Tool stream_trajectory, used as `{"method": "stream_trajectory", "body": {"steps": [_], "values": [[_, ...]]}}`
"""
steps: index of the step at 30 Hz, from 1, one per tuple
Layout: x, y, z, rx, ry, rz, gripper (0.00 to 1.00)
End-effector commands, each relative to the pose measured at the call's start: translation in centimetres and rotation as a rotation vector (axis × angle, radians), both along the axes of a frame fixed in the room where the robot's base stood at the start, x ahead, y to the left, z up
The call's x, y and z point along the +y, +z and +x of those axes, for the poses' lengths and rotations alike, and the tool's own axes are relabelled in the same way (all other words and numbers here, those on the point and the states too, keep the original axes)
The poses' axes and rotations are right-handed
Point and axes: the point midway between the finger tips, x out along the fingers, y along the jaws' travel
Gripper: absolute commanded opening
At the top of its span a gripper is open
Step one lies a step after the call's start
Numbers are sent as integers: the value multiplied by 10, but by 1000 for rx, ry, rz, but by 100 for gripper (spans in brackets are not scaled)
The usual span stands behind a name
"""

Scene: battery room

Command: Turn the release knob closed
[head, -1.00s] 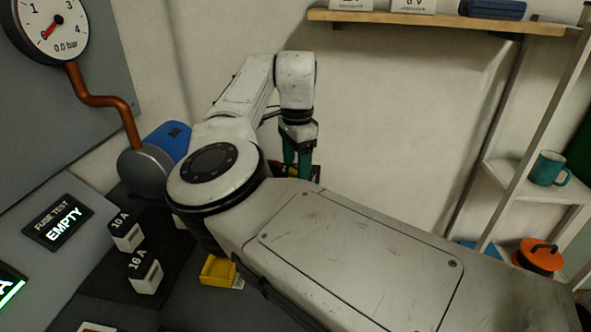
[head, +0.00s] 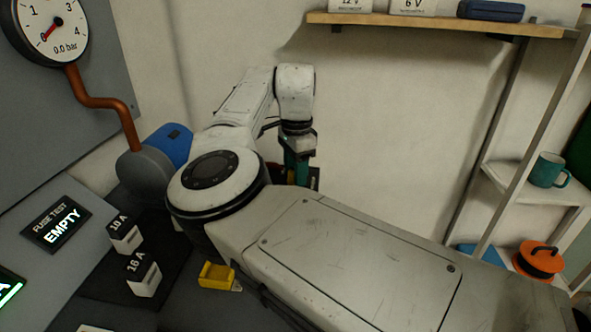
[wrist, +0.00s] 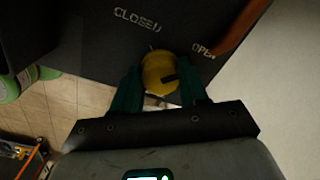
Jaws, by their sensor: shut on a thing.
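The yellow release knob (wrist: 160,72) sits on a dark panel (wrist: 95,30) in the wrist view. White words CLOSED and OPEN are printed on the panel, CLOSED up and left of the knob, OPEN up and right. A dark mark shows on the knob's right side; I cannot tell exactly which word it points to. My gripper (wrist: 158,88) has its green fingers on either side of the knob and is shut on it. In the head view my gripper (head: 298,165) hangs downward behind my arm, and the knob is hidden there.
A copper pipe (head: 105,101) runs from a gauge (head: 52,30) reading 0.0 bar to a grey and blue pump (head: 150,168). Fuse blocks (head: 125,235) and a yellow tray (head: 216,276) lie below. Shelves (head: 540,190) stand at right.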

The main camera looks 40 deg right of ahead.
Motion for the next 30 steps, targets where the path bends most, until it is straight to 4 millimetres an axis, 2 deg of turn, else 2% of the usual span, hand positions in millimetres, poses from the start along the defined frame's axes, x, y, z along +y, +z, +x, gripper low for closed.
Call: {"method": "stream_trajectory", "body": {"steps": [1,3,14,20,30], "values": [[0,0,0,1,0,0,19],[0,0,0,1,0,0,13],[0,4,-1,5,62,-1,13],[-1,7,-2,7,194,-1,13],[-1,7,-3,8,509,0,13]]}}
